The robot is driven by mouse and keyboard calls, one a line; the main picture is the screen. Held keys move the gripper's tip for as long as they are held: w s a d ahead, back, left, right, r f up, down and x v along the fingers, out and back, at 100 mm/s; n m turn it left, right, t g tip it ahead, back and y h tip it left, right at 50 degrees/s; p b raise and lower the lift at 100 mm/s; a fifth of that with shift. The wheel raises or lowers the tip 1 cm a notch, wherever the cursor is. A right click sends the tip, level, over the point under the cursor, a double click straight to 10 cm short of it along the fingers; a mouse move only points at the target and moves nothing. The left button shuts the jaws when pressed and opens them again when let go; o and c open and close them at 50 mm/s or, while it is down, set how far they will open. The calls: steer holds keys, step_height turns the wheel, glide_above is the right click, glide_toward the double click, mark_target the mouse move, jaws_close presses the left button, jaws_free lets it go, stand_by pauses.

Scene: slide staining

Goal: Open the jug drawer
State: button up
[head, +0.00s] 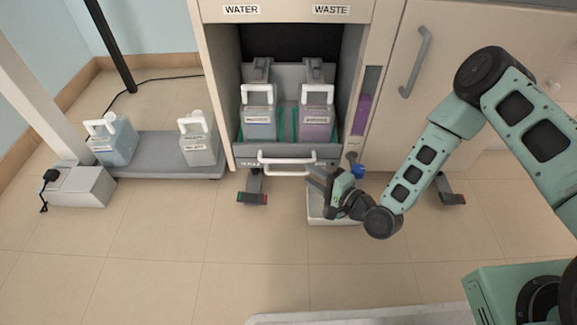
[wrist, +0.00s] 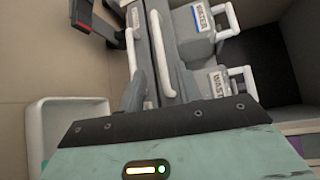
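The jug drawer (head: 325,156) is at the bottom of the cabinet, below the WATER and WASTE labels, with its pale bar handle (head: 287,157) across the front. The handle also shows in the wrist view (wrist: 161,55). I cannot tell whether the drawer is pulled out at all. A blue-labelled jug (head: 259,116) and a purple-tinted jug (head: 316,121) stand in it. My gripper (head: 314,180) is low in front of the drawer, near the handle's right end. A grey finger (wrist: 134,94) shows beside the handles in the wrist view; contact and finger spacing are unclear.
A second pale bar (head: 284,173) runs just below the handle. A white tray (head: 333,219) lies on the floor under my gripper. Two more jugs stand on a grey platform (head: 155,150) at left. The floor in front of the drawer is mostly clear.

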mark_target(288, 161)
steer(key=b+x, duration=0.4)
steer(key=x, duration=0.5)
steer(key=shift+f, duration=0.2)
steer(key=shift+w+a+r, duration=0.1)
steer(key=shift+w+a, duration=0.1)
steer(key=shift+w, duration=0.1)
jaws_close()
